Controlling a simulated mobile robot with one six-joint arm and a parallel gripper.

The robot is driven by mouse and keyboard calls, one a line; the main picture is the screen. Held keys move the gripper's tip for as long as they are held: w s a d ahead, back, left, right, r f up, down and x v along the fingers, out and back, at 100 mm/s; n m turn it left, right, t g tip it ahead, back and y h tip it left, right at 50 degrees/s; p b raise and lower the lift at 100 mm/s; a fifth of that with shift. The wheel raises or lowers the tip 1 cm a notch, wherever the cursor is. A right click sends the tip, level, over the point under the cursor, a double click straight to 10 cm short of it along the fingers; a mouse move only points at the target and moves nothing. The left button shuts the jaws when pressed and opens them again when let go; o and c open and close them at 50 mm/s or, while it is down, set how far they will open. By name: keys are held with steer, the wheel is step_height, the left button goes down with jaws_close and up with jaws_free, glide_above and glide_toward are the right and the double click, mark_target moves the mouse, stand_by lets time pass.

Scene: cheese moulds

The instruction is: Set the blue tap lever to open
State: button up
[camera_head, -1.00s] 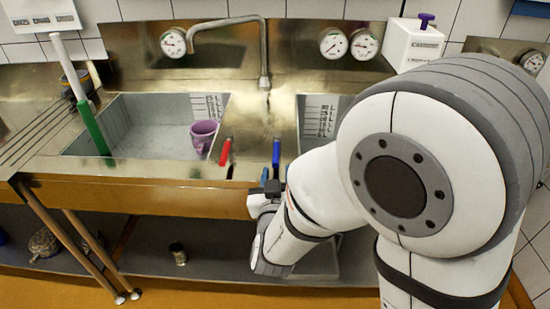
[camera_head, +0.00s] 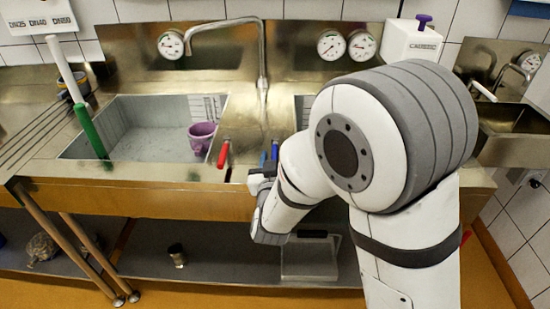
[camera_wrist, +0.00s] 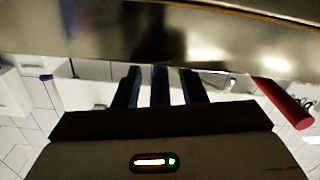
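The blue tap lever (camera_head: 275,150) stands upright at the front edge of the sink counter, just right of the red lever (camera_head: 223,154) in the head view. My gripper (camera_head: 266,165) is at the counter's front edge beside the blue lever, partly hidden by my arm. In the wrist view the blue lever (camera_wrist: 160,87) shows as the middle one of three blue bars. The outer two are the fingers of my gripper (camera_wrist: 160,75), one on each side with gaps between, so it is open around the lever. The lever's base is hidden.
The red lever shows close by in the wrist view (camera_wrist: 285,103). A purple mug (camera_head: 202,135) is in the left basin (camera_head: 75,150). A curved faucet (camera_head: 262,60) rises behind. A shelf (camera_head: 220,255) lies below the counter, with a small dark cup (camera_head: 177,255) on it.

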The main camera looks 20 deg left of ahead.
jaws_close()
